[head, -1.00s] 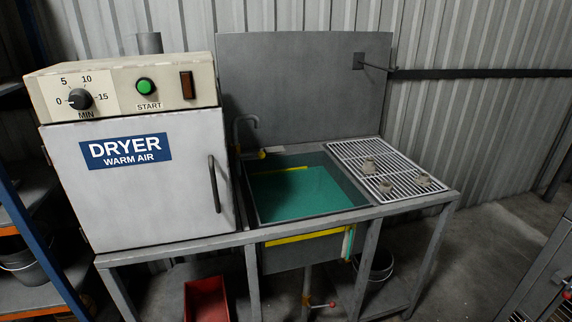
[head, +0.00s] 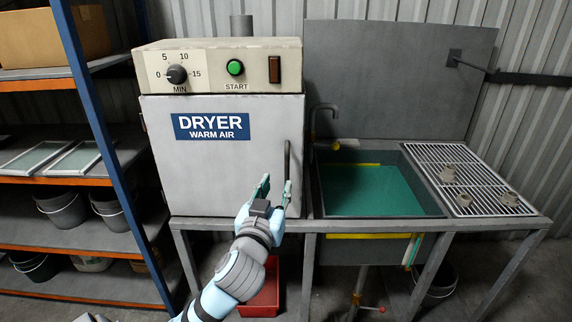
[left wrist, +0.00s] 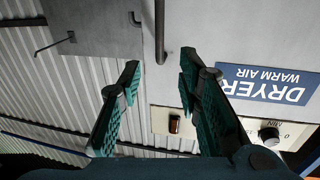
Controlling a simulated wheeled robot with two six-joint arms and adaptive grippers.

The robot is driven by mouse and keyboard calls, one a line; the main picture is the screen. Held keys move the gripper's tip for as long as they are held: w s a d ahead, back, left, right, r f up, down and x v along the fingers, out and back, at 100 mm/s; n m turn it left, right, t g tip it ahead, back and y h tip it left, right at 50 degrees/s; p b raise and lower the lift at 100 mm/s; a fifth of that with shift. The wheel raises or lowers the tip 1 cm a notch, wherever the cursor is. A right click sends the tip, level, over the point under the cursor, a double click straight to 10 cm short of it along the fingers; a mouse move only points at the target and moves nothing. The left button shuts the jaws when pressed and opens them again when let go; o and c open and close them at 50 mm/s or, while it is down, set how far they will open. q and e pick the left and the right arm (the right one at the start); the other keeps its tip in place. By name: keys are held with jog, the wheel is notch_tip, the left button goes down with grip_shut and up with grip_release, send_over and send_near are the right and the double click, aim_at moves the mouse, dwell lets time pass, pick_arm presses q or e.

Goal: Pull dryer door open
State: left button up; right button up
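The dryer door (head: 222,160) is a pale grey panel with a blue DRYER WARM AIR label, and it is shut. Its dark vertical handle (head: 287,160) is on the door's right side. My left gripper (head: 277,186) is in front of the door's lower right part, just left of and near the handle's lower end. In the left wrist view my left gripper (left wrist: 160,75) is open, with nothing between its fingers. There the handle (left wrist: 160,32) shows upside down ahead of the gap, apart from the fingers. My right gripper is not in view.
A sink (head: 372,208) with green liquid and a metal grate (head: 470,165) holding small grey parts are right of the dryer. A blue-posted shelf (head: 70,240) stands at left. A red bin (head: 262,292) is under the bench.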

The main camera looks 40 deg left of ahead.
aim_at(286, 164)
pick_arm(q)
jog(key=x, duration=1.2)
jog(key=shift+a+f, duration=0.1)
jog(key=shift+f, duration=0.05)
grip_shut()
